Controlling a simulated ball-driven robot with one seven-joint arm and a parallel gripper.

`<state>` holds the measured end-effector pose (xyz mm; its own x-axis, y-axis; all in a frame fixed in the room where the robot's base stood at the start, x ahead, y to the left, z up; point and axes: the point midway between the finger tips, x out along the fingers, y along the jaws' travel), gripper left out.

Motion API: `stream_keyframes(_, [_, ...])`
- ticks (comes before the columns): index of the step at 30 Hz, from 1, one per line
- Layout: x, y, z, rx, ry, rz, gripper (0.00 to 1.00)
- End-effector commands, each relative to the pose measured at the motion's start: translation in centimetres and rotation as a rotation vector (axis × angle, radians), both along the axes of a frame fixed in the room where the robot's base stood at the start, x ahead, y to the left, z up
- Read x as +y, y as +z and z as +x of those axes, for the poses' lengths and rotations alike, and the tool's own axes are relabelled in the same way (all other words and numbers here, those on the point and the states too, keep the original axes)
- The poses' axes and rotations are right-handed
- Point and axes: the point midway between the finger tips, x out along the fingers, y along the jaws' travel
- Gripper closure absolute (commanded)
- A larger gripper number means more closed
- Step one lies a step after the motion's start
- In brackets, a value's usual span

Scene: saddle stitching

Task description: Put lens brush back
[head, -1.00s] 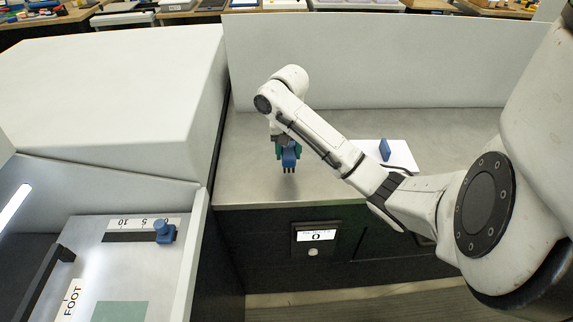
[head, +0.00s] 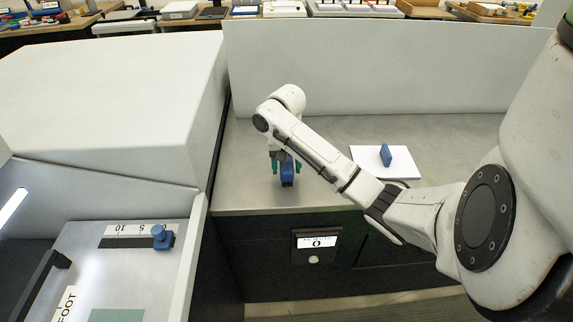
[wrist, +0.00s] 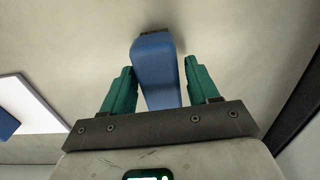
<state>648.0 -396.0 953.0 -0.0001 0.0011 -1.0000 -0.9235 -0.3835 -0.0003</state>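A blue block-like piece with a dark end (head: 287,173), likely the lens brush, is at the metal counter near its left side. It also shows between the fingers in the wrist view (wrist: 155,70). My gripper (head: 283,166) points down over it, with its green fingers (wrist: 163,88) on either side. The fingers are spread, with a visible gap at the right of the blue piece. I cannot tell surely whether it rests on the counter. Another blue piece (head: 386,155) stands on a white sheet (head: 405,173) to the right.
The metal counter (head: 330,135) is otherwise mostly clear, with a white wall panel (head: 380,65) behind. A small display (head: 318,242) is on its dark front. At left is a white machine housing (head: 100,90) with a ruler (head: 130,229) and blue knob (head: 161,237).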

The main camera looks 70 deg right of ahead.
Motion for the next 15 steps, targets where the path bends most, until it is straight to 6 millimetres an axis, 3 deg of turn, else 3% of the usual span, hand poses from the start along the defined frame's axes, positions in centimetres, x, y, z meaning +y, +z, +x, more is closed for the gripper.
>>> stream_keyframes(4, [0.0, 0.0, 0.0, 0.0, 0.0, 0.0, 0.28])
stream_keyframes(15, [0.0, 1.1, 0.0, 0.0, 0.0, -0.001, 0.28])
